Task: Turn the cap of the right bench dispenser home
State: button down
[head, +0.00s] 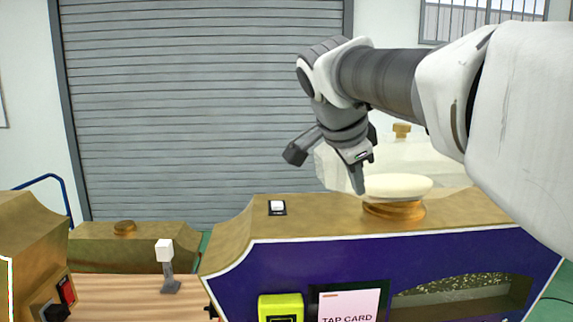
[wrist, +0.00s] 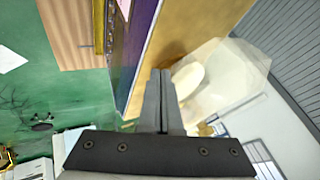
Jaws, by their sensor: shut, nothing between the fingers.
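The dispenser on the right (head: 320,225) has a gold top and a purple front. On its top sits a round cap (head: 397,186), cream above a gold ring, apparently level; how far it is turned cannot be told. The cream cap also shows in the wrist view (wrist: 188,79), just right of my fingers. My gripper (head: 358,190) points down with its fingers shut and empty. Its tips are at the left side of the cap; whether they touch it is unclear. The fingers also show in the wrist view (wrist: 162,75).
A white translucent body (head: 335,160) with a gold knob (head: 401,129) stands behind the cap. A white rocker switch (head: 277,207) is on the gold top. A small white-headed post (head: 165,250) stands on the wooden bench (head: 120,295). A grey shutter (head: 200,100) is behind.

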aim_at(346, 184)
jog(key=shift+w+d+f+p, duration=0.15)
jog(key=shift+w+f, duration=0.1)
jog(key=shift+w, duration=0.6)
jog(key=shift+w+f+p, duration=0.1)
jog(key=shift+w+f, duration=0.2)
jog(key=shift+w, duration=0.6)
jog(key=shift+w+d+f+p, duration=0.15)
jog(key=shift+w+f, duration=0.1)
jog(key=shift+w, duration=0.6)
jog(key=shift+a, duration=0.1)
jog(key=shift+w+a+r+p, duration=0.1)
jog(key=shift+w+a+p, duration=0.25)
jog(key=shift+w, duration=0.3)
jog(key=shift+w+a+r, duration=0.1)
jog(key=shift+w+a, duration=0.1)
jog(key=shift+w, duration=0.05)
jog(key=shift+s, duration=0.1)
